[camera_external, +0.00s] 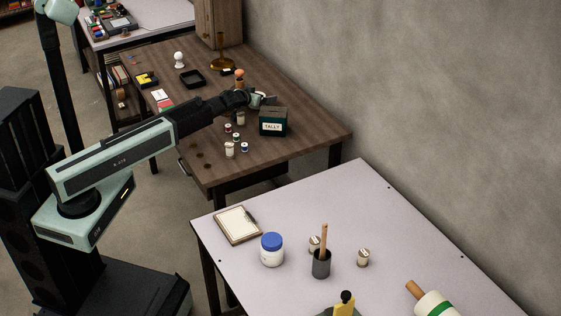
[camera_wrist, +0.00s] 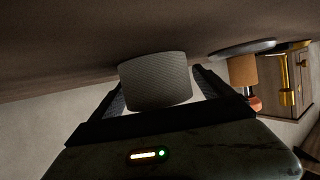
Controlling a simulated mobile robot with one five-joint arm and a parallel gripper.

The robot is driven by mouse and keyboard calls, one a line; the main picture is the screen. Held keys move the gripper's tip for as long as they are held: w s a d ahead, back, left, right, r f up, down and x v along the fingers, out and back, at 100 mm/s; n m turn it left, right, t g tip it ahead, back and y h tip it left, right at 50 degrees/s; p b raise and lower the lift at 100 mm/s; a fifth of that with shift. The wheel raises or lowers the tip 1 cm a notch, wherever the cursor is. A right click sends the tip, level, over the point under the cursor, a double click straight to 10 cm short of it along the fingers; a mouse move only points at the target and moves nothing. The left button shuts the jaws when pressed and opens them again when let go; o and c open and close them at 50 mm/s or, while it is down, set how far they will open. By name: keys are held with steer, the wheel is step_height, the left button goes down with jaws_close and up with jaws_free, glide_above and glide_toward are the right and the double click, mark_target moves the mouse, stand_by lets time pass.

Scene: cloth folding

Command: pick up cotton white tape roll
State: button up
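A pale grey-white roll (camera_wrist: 155,82), which I take for the cotton white tape roll, stands between the two fingers of my gripper (camera_wrist: 157,84) in the wrist view. Its side faces the camera. Both fingertips lie at or very near its sides; I cannot tell whether they press on it. In the external view my gripper (camera_external: 251,98) is over the brown wooden table (camera_external: 310,135), just behind the dark green TALLY box (camera_external: 273,122). The roll is mostly hidden by the gripper there.
An orange-topped object (camera_external: 239,73), a brass stand (camera_external: 221,52) and a black tray (camera_external: 192,78) lie farther back. A grey wall (camera_external: 430,90) borders the table. The table's front right is clear.

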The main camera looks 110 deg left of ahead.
steer(key=c, duration=1.4)
steer(key=shift+r, duration=0.15)
step_height(320, 180, up, 10)
steer(key=p, duration=1)
